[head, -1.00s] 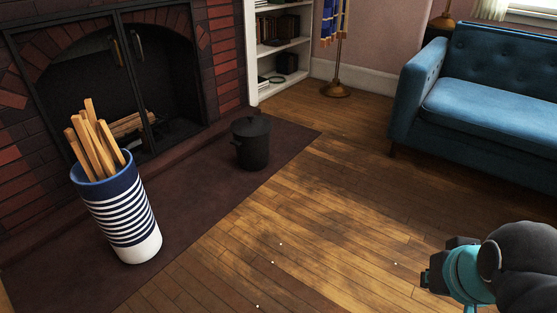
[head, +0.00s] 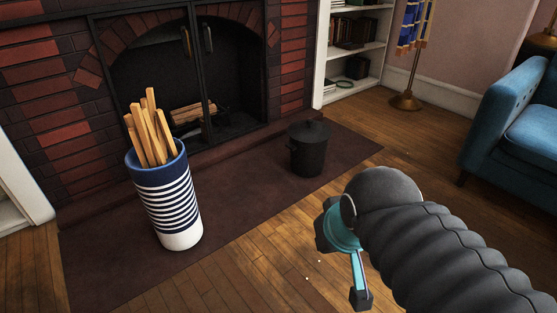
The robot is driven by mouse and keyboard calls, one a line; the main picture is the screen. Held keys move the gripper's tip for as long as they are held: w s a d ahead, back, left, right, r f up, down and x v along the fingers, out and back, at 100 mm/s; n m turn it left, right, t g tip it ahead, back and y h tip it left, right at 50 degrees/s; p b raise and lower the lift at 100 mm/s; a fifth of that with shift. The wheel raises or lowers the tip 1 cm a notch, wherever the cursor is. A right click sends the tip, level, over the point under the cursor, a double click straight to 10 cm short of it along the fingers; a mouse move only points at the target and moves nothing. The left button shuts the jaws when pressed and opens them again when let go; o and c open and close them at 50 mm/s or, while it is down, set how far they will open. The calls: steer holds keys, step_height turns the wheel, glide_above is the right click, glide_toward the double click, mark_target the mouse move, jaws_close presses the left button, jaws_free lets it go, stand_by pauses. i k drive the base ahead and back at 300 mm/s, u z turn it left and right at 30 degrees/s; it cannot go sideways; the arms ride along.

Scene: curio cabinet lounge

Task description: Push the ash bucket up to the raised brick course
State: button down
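The ash bucket (head: 308,152) is a small black lidded pail. It stands upright on the dark hearth slab (head: 254,190), towards its right end. The raised brick course (head: 236,144) runs along the foot of the fireplace behind the bucket, and a strip of slab seems to show between them. My gripper (head: 345,262) is at the lower middle right of the head view, nearer to me than the bucket and apart from it. One finger with a dark tip points down. My arm hides much of the gripper, so its opening is unclear.
A blue and white striped holder (head: 168,200) with wooden sticks stands on the slab left of the bucket. The fireplace (head: 190,85) is behind. The wooden floor between is clear.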

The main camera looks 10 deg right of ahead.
mark_target(308, 160)
steer(key=u, duration=0.3)
steer(key=i, duration=0.65)
steer(key=z, duration=0.5)
steer(key=i, duration=0.85)
steer(key=z, duration=0.7)
